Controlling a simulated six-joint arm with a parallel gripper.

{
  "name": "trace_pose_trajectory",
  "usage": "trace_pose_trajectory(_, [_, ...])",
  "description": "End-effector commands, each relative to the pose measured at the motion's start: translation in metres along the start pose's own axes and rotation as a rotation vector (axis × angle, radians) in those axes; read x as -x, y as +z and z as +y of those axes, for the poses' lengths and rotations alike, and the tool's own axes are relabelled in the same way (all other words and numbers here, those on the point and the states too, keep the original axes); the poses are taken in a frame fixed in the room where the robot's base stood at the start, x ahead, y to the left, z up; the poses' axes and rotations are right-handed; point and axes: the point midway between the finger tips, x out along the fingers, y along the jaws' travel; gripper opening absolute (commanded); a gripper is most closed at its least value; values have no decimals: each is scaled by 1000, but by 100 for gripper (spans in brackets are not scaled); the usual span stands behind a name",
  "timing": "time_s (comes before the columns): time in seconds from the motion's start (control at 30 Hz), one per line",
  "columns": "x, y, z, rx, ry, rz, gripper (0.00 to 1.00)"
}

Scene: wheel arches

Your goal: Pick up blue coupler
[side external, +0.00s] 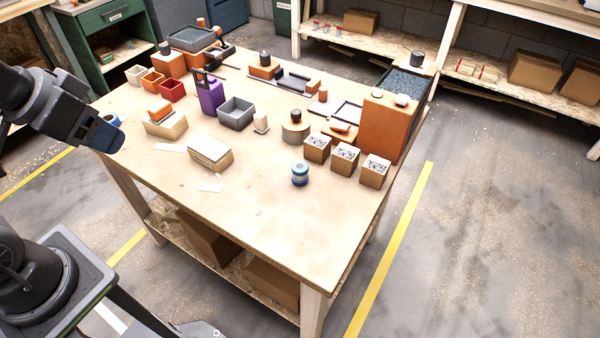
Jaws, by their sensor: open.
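A small blue coupler (300,174) with a pale band around its middle stands upright on the wooden table (260,235), toward the front right of the items. My gripper (108,137) is at the far left of the side external view, by the table's left edge. It is open, and nothing shows between its fingers. It is well apart from the coupler. Another blue round item (112,118) with a white part sits just behind my gripper, partly hidden by it.
Several small brown boxes (345,158) stand right of the coupler, before a tall orange bin (385,125). A cream box (210,152), a grey bin (236,113) and a purple holder (210,96) stand left and behind. The table's front is clear.

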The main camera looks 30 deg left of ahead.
Motion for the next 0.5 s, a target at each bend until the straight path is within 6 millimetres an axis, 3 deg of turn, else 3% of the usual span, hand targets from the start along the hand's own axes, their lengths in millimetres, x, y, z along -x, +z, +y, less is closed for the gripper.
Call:
trace_pose_trajectory(0.1, [0, 0, 0, 0, 0, 0, 73])
trace_pose_trajectory(0.33, [0, -2, 0, -7, 1, -2, 73])
trace_pose_trajectory(0.5, [-2, -27, 5, -120, 13, -41, 73])
